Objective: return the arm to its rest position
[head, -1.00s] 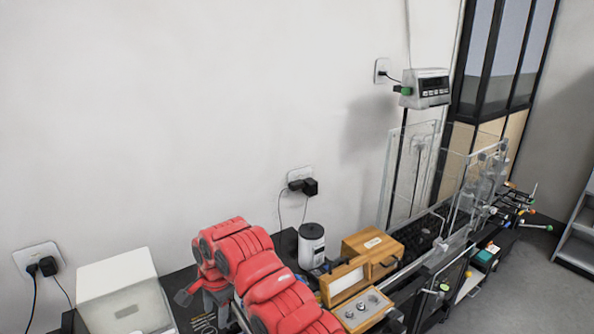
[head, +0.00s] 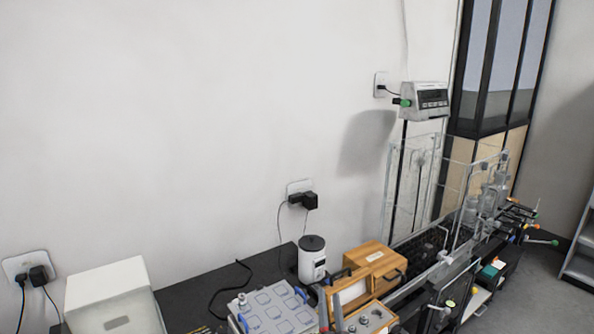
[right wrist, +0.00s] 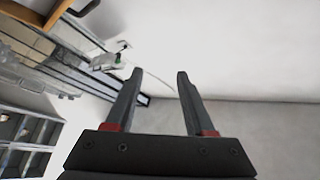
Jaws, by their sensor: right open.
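My right gripper (right wrist: 160,76) shows in the right wrist view. Its two dark fingers with red bases stand apart, with nothing between them. Beyond the fingers are a blank pale wall and a grey surface, and no object touches the fingertips. My left arm and gripper are in neither view.
A dark table along the wall holds a white box (head: 115,297), a blue-grey panel with square pads (head: 272,312), a white cylinder (head: 312,262) and a wooden box (head: 376,262). A scale display (head: 425,101) stands on a pole at right.

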